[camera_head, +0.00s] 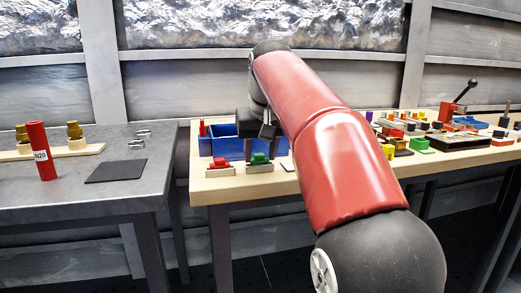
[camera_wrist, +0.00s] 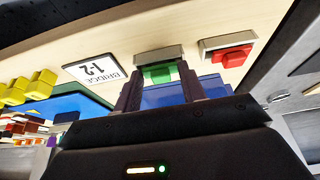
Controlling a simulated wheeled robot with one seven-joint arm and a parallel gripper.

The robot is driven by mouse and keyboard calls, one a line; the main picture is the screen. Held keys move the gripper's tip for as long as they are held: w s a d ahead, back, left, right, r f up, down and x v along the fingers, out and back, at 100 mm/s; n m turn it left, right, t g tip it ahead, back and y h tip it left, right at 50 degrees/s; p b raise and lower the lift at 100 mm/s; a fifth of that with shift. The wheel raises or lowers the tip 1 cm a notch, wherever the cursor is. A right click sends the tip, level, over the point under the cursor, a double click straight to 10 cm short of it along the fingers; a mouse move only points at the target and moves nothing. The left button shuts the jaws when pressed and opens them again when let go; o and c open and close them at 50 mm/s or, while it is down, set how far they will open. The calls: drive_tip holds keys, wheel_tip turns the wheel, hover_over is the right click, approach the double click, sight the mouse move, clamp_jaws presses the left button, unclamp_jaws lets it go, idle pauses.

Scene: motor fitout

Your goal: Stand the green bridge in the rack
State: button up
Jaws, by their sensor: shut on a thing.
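The green bridge (camera_head: 260,158) is at the front edge of the wooden table, at a small pale grey block (camera_head: 260,169). In the wrist view the green bridge (camera_wrist: 159,73) shows between the fingertips, against a grey block (camera_wrist: 159,54). My gripper (camera_wrist: 160,82) is shut on it; in the head view my gripper (camera_head: 264,132) comes down from above, partly hidden by my arm. I cannot tell whether the bridge is fully seated in the block. No other rack can be made out clearly.
A red piece (camera_head: 220,159) sits in a similar block to the left. A blue bin (camera_head: 227,141) stands behind. A card reading "BRIDGE 1-2" (camera_wrist: 91,69) lies beside the green bridge. Many small parts crowd the table's right. A grey table (camera_head: 150,195) stands left, across a gap.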

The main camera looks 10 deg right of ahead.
drive_tip(key=o, duration=1)
drive_tip(key=shift+o, duration=0.2)
drive_tip(key=p+v, duration=0.2)
drive_tip(key=v, duration=0.5)
drive_tip(key=shift+r+p, duration=0.3)
drive_tip(key=shift+r, duration=0.05)
drive_tip(key=shift+s, duration=0.2)
